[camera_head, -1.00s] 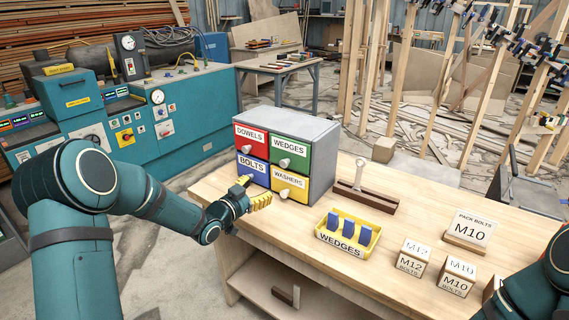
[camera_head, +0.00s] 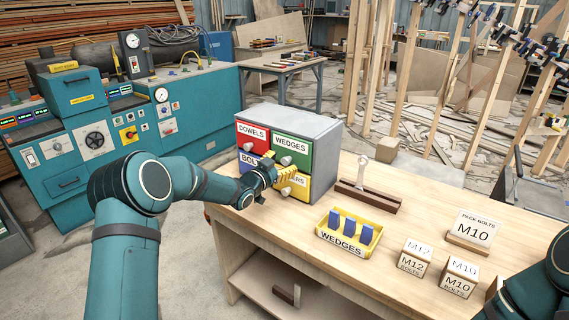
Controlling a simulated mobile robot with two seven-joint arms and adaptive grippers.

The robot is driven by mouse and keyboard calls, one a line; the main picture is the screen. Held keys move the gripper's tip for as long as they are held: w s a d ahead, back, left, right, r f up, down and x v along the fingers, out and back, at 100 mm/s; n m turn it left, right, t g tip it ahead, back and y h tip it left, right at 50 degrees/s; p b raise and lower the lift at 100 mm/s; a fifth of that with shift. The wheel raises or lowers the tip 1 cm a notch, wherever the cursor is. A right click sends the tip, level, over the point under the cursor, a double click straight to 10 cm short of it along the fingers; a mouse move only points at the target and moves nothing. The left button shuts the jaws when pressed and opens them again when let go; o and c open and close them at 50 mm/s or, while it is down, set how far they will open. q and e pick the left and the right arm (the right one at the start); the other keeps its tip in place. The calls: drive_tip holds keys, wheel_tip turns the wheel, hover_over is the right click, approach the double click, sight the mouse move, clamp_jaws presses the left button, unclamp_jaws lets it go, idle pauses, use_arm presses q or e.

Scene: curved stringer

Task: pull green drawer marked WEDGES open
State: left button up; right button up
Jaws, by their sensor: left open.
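The green drawer marked WEDGES (camera_head: 291,148) is the upper right one of the small grey cabinet (camera_head: 322,128) on the workbench. It looks shut, and its pale knob (camera_head: 286,160) shows at its lower edge. My left gripper (camera_head: 282,176) is open in front of the cabinet, just below and left of that knob. It covers parts of the blue BOLTS drawer (camera_head: 247,165) and the yellow WASHERS drawer (camera_head: 301,187). I cannot tell whether it touches anything. My right arm shows at the lower right, but its gripper is out of view.
A yellow WEDGES tray (camera_head: 364,249) with blue wedges stands right of the cabinet. A brown block with a pale upright piece (camera_head: 362,175) is behind it. M12 (camera_head: 414,258) and M10 (camera_head: 457,276) bolt boxes and a PACK BOLTS sign (camera_head: 473,229) stand further right.

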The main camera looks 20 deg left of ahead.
use_arm(q)
drive_tip(key=shift+w+d, duration=0.25)
drive_tip(key=shift+w, duration=0.45)
drive_tip(key=shift+o, duration=0.2)
